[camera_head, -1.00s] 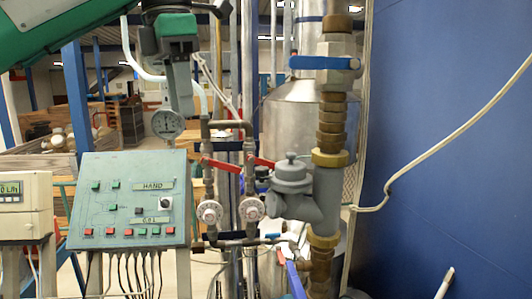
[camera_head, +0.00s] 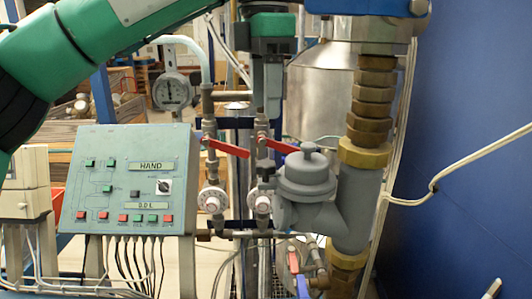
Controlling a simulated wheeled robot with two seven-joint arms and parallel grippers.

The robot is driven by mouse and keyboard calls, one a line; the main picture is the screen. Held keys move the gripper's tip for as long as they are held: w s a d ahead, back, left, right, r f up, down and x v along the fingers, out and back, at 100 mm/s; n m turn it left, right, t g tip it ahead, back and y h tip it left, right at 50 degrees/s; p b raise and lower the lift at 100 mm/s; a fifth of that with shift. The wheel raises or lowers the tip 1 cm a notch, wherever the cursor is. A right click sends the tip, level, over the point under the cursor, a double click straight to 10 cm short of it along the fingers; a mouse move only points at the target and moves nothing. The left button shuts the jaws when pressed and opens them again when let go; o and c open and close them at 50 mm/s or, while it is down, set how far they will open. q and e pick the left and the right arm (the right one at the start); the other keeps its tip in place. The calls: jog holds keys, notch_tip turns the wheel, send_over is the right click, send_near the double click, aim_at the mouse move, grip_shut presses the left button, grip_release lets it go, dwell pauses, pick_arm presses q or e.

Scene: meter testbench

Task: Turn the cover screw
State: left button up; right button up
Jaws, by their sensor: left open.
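A grey pipe fitting (camera_head: 307,180) with a round cover stands right of centre, joined to the vertical pipe. A small raised screw or knob (camera_head: 309,150) sits on top of its cover. My left arm comes in from the upper left, green and black. Its gripper (camera_head: 267,112) points down, a little left of the cover and above it in the picture. It is open, and nothing shows between its fingers. The gripper is apart from the knob in the picture; the depth between them is hard to tell. My right gripper is out of view.
Red-handled valves (camera_head: 226,147) with white dials stand left of the fitting. A control panel (camera_head: 128,185) and a pressure gauge (camera_head: 172,91) are farther left. The brass-jointed pipe (camera_head: 365,153) stands at right, before a blue wall (camera_head: 470,180).

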pick_arm(q)
jog(key=p, duration=0.1)
send_over(266, 163)
notch_tip(266, 163, down, 5)
jog(key=shift+w+f, duration=0.15)
jog(key=shift+f, duration=0.05)
notch_tip(266, 163, down, 3)
jog(key=shift+a+f+p, duration=0.1)
jog(key=shift+f+p, duration=0.1)
jog(key=shift+p, duration=0.35)
jog(key=shift+f, duration=0.6)
jog(key=c, duration=1)
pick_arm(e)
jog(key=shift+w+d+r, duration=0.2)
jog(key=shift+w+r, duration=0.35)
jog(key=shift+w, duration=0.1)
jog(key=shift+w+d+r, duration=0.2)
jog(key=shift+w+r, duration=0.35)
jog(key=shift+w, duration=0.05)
